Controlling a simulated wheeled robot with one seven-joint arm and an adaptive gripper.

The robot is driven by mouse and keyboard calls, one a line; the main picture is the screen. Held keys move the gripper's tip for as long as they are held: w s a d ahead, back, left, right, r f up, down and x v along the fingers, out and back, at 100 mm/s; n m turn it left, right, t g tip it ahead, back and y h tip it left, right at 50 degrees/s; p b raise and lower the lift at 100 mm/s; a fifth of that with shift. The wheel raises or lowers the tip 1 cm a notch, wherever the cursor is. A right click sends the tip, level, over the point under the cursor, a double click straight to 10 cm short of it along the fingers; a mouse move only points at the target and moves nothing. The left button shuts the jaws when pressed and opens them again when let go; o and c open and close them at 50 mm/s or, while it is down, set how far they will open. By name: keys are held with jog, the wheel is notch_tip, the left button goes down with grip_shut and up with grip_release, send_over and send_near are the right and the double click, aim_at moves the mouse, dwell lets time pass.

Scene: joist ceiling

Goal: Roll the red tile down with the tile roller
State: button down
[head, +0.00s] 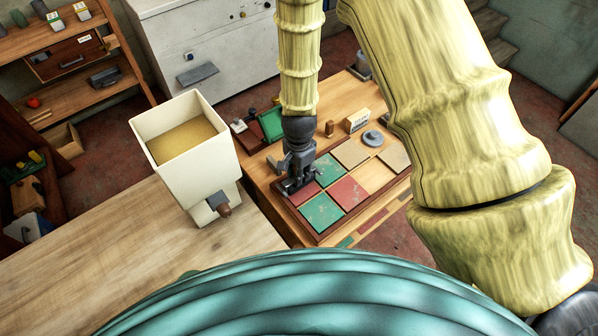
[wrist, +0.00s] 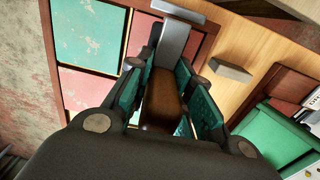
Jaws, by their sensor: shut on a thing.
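My gripper (head: 294,178) is shut on the brown handle of the tile roller (wrist: 164,105), with a finger pad on each side in the wrist view. The roller's grey metal end (wrist: 178,38) extends beyond the fingers, over a reddish tile. In the head view the gripper is above the left part of the tile board, over a red tile (head: 303,194) that it partly hides. Another red tile (head: 348,192) lies between green tiles (head: 321,213). I cannot tell whether the roller touches the tile.
Beige tiles (head: 350,153) lie at the back of the board, with a round grey object (head: 373,138) on top. A green box (head: 270,123) and a small pale box (head: 357,120) stand behind. A cream hopper (head: 168,170) stands on the left bench, whose front is clear.

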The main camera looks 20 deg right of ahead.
jog(key=shift+f, duration=0.5)
dwell(0.3)
jog(key=shift+w, duration=0.1)
jog(key=shift+w+a, duration=0.25)
jog(key=shift+w, duration=0.4)
jog(key=shift+w+a, duration=0.25)
jog(key=shift+w, duration=0.4)
jog(key=shift+s+d+f, duration=0.1)
jog(key=shift+s+d, duration=0.15)
jog(key=shift+s, duration=0.55)
jog(key=shift+s+d, duration=0.25)
jog(key=shift+s, duration=0.5)
jog(key=shift+s, duration=0.15)
jog(key=shift+s+d+p, duration=0.2)
jog(key=shift+s+d, duration=0.05)
jog(key=shift+s, duration=0.4)
jog(key=shift+s+d+p, duration=0.2)
jog(key=shift+s+d, duration=0.05)
jog(key=shift+s, duration=0.35)
jog(key=shift+w+a+r+p, duration=0.1)
jog(key=shift+w+a+p, duration=0.2)
jog(key=shift+w, duration=0.5)
jog(key=shift+w+a+r+p, duration=0.1)
jog(key=shift+w+a+p, duration=0.15)
jog(key=shift+w, duration=0.55)
jog(key=shift+w, duration=0.1)
